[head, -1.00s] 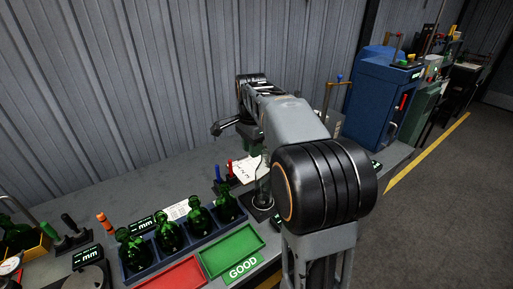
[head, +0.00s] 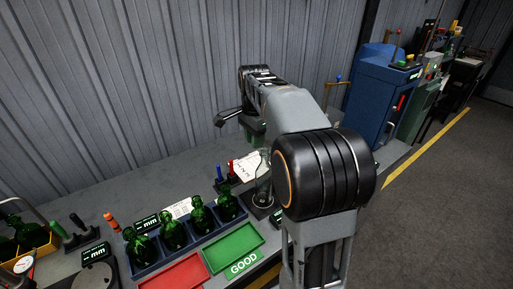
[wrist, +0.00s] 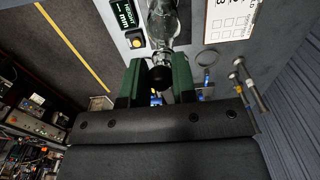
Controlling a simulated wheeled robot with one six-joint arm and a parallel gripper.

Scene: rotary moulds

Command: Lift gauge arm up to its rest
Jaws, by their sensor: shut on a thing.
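My gripper (wrist: 158,80) shows in the wrist view with its two green fingers closed on a round black knob (wrist: 161,78). I take the knob for the end of the gauge arm; the rest of that arm is hidden. A clear glass piece (wrist: 163,20) stands just beyond the knob in the wrist view. In the head view the glass (head: 262,186) stands on the bench below my gripper. My own arm hides most of the gripper and the gauge there, and I cannot make out the rest.
A blue crate of green bottles (head: 185,242), a red tray (head: 172,276) and a green GOOD tray (head: 233,248) lie left of the glass. A white sheet (head: 245,166) lies behind it. A blue cabinet (head: 378,90) stands at right. The floor at right is clear.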

